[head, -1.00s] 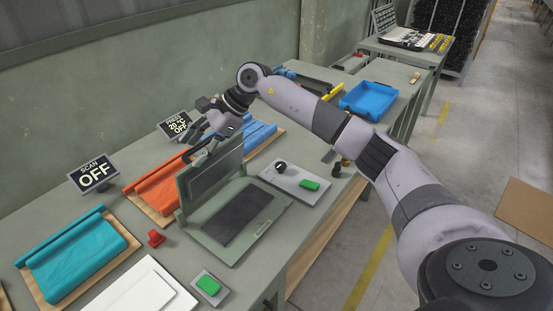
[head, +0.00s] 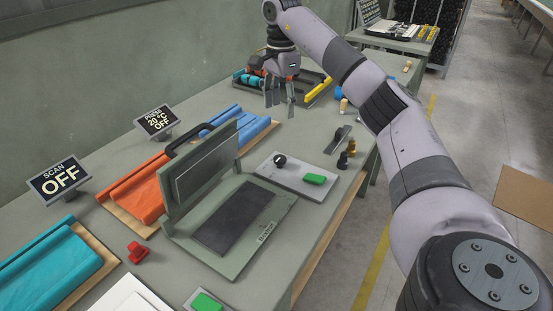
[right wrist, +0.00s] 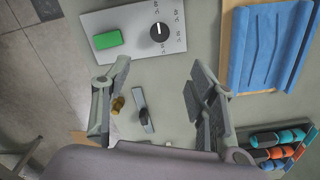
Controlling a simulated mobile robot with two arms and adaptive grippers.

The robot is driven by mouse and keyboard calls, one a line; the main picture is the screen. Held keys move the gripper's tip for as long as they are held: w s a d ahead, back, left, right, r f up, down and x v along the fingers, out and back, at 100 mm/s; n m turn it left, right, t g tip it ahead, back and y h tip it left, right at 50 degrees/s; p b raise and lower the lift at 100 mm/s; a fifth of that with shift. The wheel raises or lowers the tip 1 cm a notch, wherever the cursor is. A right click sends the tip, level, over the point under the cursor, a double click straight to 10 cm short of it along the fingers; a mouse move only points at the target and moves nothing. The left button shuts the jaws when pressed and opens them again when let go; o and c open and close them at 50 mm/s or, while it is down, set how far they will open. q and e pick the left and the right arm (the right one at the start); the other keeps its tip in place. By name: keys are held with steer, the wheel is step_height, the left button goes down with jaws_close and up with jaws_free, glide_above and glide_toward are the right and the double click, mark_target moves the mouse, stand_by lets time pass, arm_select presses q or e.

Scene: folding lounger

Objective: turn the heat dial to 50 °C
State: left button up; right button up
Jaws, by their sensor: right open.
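The heat dial (head: 280,160) is a round black knob on a light grey control panel (head: 262,171). The press display (head: 158,122) reads "PRESS 20 °C OFF". My right gripper (head: 280,97) is open and empty above the table, behind the dial and apart from it. In the right wrist view its spread fingers (right wrist: 158,72) lie below the dial. My left gripper is not in view.
A green button (head: 314,179) sits beside the dial on the panel. The press (head: 268,232) stands open in front.

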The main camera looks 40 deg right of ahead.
glide_above(280, 158)
step_height(280, 158, down, 5)
step_height(280, 158, down, 11)
steer(key=shift+r, duration=0.1)
steer(key=shift+f, duration=0.55)
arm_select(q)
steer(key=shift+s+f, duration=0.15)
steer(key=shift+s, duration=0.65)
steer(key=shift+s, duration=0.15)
arm_select(e)
steer(key=shift+c, duration=0.5)
steer(key=shift+c, duration=0.6)
steer(key=c, duration=1)
